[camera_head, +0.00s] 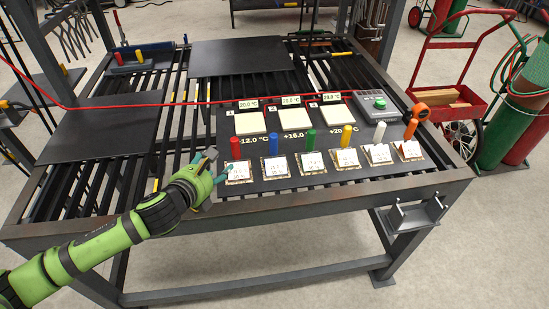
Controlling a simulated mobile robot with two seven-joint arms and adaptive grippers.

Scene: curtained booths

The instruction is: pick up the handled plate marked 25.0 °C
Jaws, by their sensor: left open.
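Several small plates with upright coloured handles stand in a row along the front of a dark board. The handles are red (236,148), blue (272,143), green (310,139), yellow (346,136), white (378,132) and orange (410,129). Each plate carries a white label, such as the one on the red-handled plate (238,171). The label print is too small to read, so I cannot tell which plate is marked 25.0 °C. My left gripper (217,166) is open and empty, just left of the red-handled plate. My right gripper is not in view.
Behind the plates are three pale square pads (249,123) with temperature signs. A grey device with a green button (379,103) stands at the board's right. A red cable (150,106) crosses the slatted metal table (300,201).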

